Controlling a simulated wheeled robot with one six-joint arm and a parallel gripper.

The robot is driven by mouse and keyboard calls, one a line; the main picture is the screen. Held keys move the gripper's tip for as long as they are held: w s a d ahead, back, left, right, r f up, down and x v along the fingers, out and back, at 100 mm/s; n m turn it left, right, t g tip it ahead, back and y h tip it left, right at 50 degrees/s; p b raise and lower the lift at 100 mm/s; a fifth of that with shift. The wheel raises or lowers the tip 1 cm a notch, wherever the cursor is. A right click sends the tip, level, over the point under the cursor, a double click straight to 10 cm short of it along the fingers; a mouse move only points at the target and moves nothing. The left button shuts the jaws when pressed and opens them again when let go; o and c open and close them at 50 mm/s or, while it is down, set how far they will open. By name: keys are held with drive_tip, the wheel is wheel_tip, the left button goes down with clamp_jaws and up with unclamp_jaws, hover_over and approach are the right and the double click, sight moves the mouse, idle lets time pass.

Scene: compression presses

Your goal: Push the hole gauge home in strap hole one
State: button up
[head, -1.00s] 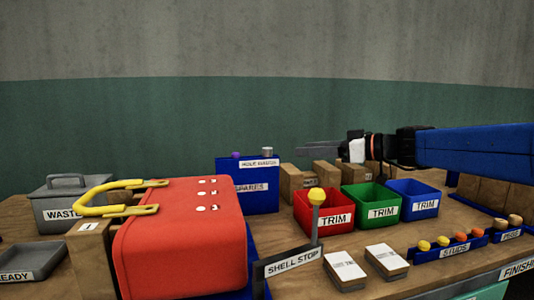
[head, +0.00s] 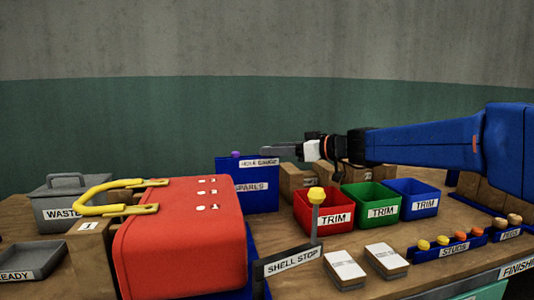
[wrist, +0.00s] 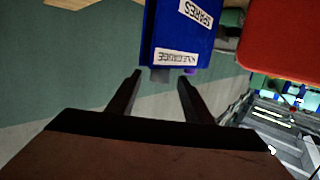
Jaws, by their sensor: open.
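The blue box (head: 262,195) has a hole gauge label and a spares label. A grey piece (wrist: 160,75) and a purple piece (wrist: 190,71) project from its top in the wrist view; the purple one also shows in the head view (head: 236,154). The grey piece is beside the gauge label. My gripper (head: 266,150) is open over the box top. In the wrist view the grey piece appears between the fingertips (wrist: 159,76), with no visible contact. Hole numbers are unreadable.
A shell stop (head: 291,260) with a yellow-knobbed post stands right of the shell. A grey waste bin (head: 58,205) is behind the shell at left. Air above the shell is clear.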

drive_tip(key=x, duration=0.3)
drive_tip(key=shift+w, duration=0.15)
drive_tip(key=c, duration=1.2)
drive_tip(key=shift+o, duration=0.2)
wheel_tip(320, 180, up, 10)
drive_tip(key=shift+r, duration=0.1)
